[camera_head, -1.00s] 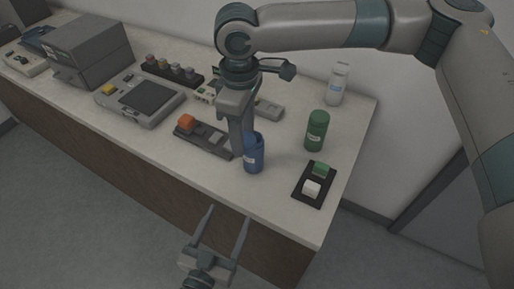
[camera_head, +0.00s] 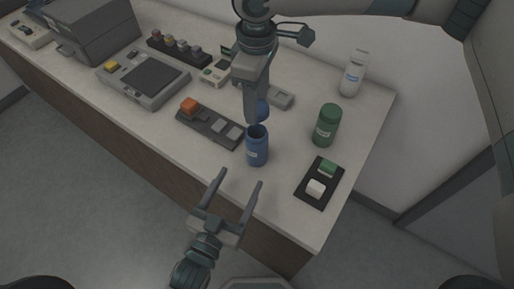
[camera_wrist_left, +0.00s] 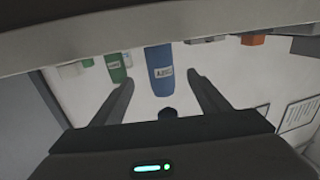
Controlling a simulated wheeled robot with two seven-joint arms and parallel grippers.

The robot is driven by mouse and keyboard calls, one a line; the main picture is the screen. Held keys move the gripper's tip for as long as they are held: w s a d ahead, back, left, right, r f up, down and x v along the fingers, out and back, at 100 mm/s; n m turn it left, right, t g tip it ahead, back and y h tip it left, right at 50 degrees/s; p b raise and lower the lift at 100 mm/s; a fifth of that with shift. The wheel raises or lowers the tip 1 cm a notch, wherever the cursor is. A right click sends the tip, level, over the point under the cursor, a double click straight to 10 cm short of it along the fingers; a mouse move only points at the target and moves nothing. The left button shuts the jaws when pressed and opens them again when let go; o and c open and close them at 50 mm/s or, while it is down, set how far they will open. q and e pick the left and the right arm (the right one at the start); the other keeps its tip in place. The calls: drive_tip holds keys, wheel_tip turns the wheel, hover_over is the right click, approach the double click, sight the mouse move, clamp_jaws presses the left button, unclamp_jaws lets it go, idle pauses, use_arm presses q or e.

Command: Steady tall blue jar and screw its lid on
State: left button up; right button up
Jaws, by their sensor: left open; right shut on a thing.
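The tall blue jar (camera_head: 257,150) stands upright and open-topped near the front edge of the counter. My right gripper (camera_head: 256,112) points down just behind and above the jar's mouth, shut on the blue lid (camera_head: 263,109), which is apart from the jar and partly hidden by the fingers. My left gripper (camera_head: 241,178) is open and empty in front of the jar, its fingers pointing at it. In the left wrist view the jar (camera_wrist_left: 160,66) appears upside down, between and beyond the open fingers (camera_wrist_left: 160,84).
A green jar (camera_head: 326,125) and a white bottle (camera_head: 353,73) stand to the right. A black pad (camera_head: 319,183) with green and white blocks lies right of the jar. A dark tray (camera_head: 208,126) with an orange block lies left. Counter front edge is close.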

use_arm(q)
drive_tip(key=shift+x, duration=6)
drive_tip(key=c, duration=1.6)
use_arm(e)
hover_over(257, 125)
drive_tip(key=s, duration=0.2)
drive_tip(key=shift+s+f, duration=0.15)
drive_tip(key=shift+f, duration=2.35)
drive_tip(key=shift+f, duration=0.9)
use_arm(q)
drive_tip(key=shift+s, duration=0.1)
use_arm(e)
drive_tip(key=shift+f, duration=0.55)
